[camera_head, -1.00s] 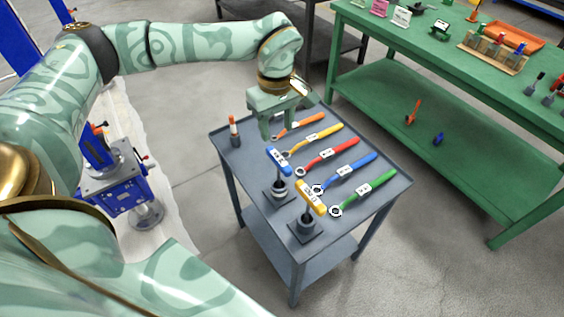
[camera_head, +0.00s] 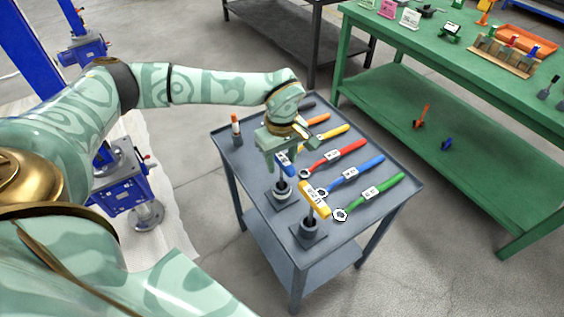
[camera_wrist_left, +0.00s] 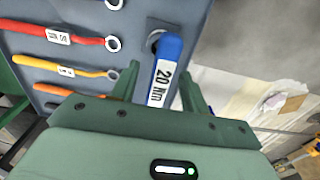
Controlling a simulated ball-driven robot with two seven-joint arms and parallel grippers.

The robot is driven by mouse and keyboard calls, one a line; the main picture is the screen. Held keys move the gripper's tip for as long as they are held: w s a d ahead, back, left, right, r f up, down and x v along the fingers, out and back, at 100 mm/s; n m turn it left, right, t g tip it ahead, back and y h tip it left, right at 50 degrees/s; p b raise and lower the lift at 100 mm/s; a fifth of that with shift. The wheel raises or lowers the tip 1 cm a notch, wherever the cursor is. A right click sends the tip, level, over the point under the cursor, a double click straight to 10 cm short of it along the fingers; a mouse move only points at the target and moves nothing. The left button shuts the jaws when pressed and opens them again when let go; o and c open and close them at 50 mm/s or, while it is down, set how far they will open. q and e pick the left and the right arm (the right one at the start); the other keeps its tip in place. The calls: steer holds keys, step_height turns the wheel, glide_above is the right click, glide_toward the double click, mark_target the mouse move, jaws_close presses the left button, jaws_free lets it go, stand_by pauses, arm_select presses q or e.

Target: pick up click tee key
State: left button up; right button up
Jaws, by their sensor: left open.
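A tee key with a blue handle (camera_head: 288,168) stands upright in a socket stand on the grey cart. In the left wrist view its blue handle (camera_wrist_left: 164,70) carries a label reading 20 Nm. A second tee key with a yellow handle (camera_head: 315,200) stands in another stand nearer the front of the cart. My left gripper (camera_head: 279,163) is open over the blue handle. In the left wrist view its fingers (camera_wrist_left: 160,82) lie on either side of that handle. I cannot tell whether they touch it. The arm and gripper partly hide the key. My right gripper is out of view.
The grey cart (camera_head: 240,157) also bears a red wrench (camera_head: 340,154), a blue wrench (camera_head: 357,172), a green wrench (camera_head: 375,194) and several others beside the keys. A small orange-topped tool (camera_head: 236,128) stands at its left edge. A green bench (camera_head: 470,130) stands right.

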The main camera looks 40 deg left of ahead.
arm_select(q)
jaws_close()
